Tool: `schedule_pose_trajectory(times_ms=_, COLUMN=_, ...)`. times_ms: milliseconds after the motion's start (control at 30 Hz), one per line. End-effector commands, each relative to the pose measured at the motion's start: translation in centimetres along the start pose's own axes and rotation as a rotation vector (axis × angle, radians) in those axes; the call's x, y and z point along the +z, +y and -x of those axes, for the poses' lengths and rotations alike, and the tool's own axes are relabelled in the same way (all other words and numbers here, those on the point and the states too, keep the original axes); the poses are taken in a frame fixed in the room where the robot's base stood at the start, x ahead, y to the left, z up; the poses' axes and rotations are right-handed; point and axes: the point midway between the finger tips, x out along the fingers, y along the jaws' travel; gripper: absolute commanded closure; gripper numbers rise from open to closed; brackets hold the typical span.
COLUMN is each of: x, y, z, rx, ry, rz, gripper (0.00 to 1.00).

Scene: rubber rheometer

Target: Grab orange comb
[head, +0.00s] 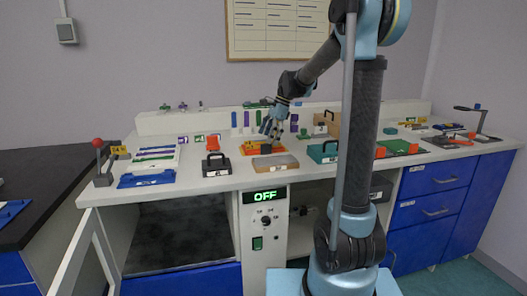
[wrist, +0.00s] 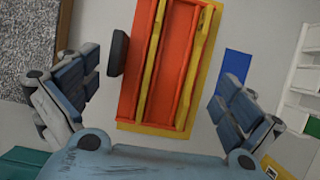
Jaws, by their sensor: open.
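My gripper (head: 272,131) is open above the middle of the white bench, its fingers pointing down. In the wrist view its fingers (wrist: 155,88) are spread wide on both sides of an orange-red piece with yellow strips (wrist: 168,65), with nothing held between them. That piece (head: 250,149) lies on the bench below the gripper in the head view, partly hidden by it. I cannot tell whether the orange comb is this piece or part of it. A dark block (wrist: 117,52) sits at the piece's left edge in the wrist view.
A grey-topped tray (head: 270,165) lies in front of the piece. A blue piece (wrist: 234,75) lies near the right fingers. Upright coloured strips stand behind.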

Motion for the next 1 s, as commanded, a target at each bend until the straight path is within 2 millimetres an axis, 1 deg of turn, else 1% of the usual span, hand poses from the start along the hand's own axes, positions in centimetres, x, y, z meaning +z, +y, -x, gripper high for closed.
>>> schedule_pose_trajectory(times_ms=33, x=0.0, y=0.0, z=-0.7, rx=0.0, ry=0.0, rz=0.0, gripper=0.0)
schedule_pose_trajectory(times_ms=100, x=0.0, y=0.0, z=-1.6, rx=0.0, ry=0.0, rz=0.0, gripper=0.0)
schedule_pose_trajectory(times_ms=200, x=0.0, y=0.0, z=-2.3, rx=0.0, ry=0.0, rz=0.0, gripper=0.0)
schedule_pose_trajectory(times_ms=467, x=0.0, y=0.0, z=-2.6, rx=0.0, ry=0.0, rz=-0.001, gripper=0.0)
schedule_pose_trajectory(times_ms=500, x=0.0, y=0.0, z=-2.5, rx=0.0, ry=0.0, rz=-0.001, gripper=0.05)
schedule_pose_trajectory(times_ms=567, x=0.0, y=0.0, z=-2.5, rx=0.0, ry=0.0, rz=-0.001, gripper=0.18)
schedule_pose_trajectory(times_ms=600, x=-0.1, y=0.0, z=-2.5, rx=0.0, ry=0.0, rz=-0.001, gripper=0.27)
schedule_pose_trajectory(times_ms=667, x=-0.1, y=0.0, z=-2.5, rx=-0.001, ry=0.0, rz=-0.001, gripper=0.41)
schedule_pose_trajectory(times_ms=700, x=-0.1, y=0.0, z=-2.5, rx=-0.001, ry=0.0, rz=-0.002, gripper=0.42)
schedule_pose_trajectory(times_ms=1000, x=-0.2, y=0.0, z=-2.4, rx=-0.001, ry=0.0, rz=-0.003, gripper=0.42)
